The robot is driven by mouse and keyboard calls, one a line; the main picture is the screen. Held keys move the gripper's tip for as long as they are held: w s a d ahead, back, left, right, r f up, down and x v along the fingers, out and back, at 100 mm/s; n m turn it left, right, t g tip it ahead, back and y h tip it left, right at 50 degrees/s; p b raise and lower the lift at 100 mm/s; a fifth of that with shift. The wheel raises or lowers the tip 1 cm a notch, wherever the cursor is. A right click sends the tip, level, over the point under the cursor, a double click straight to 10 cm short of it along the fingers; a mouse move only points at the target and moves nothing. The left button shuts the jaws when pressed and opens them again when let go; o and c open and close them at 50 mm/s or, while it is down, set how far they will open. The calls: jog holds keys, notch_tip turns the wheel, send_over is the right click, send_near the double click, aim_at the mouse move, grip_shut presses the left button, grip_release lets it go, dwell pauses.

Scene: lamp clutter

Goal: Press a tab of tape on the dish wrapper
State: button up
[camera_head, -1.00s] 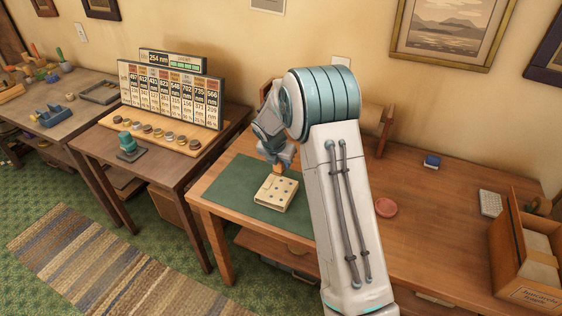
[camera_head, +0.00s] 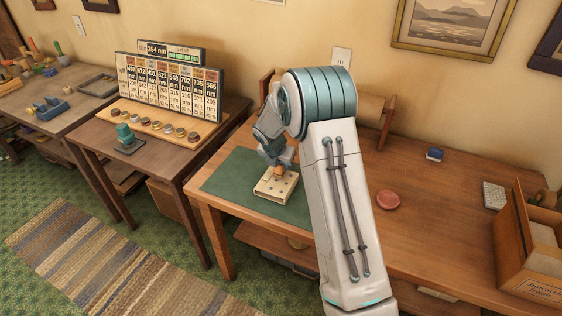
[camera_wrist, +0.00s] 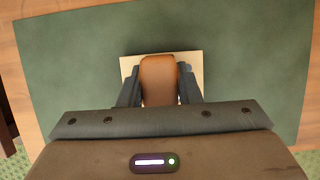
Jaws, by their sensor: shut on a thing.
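My gripper (camera_head: 280,169) is shut on a rounded orange-brown piece, which fills the space between the two dark fingers in the wrist view (camera_wrist: 160,78). A pale cream block (camera_head: 274,190) with several holes in its top lies on the green mat (camera_head: 228,178). The held piece is over the block's far part, low and close to it; I cannot tell whether they touch. In the wrist view the block (camera_wrist: 128,64) is mostly hidden behind the piece and fingers. I cannot make out a tape tab or a dish wrapper. A small red dish (camera_head: 388,200) sits right of my arm.
A blue box (camera_head: 435,154), a pale keypad-like thing (camera_head: 493,195) and a wooden file box (camera_head: 530,250) are on the table's right side. A roll on a wooden stand (camera_head: 368,108) is behind my arm. A numbered board (camera_head: 170,85) stands on the left table.

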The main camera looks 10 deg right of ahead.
jog(key=shift+s+f+b, duration=0.1)
jog(key=shift+f+b, duration=0.3)
jog(key=shift+f, duration=0.35)
dwell(1.4)
notch_tip(320, 180, up, 6)
jog(key=p, duration=0.5)
jog(key=shift+r, duration=0.1)
dwell(0.6)
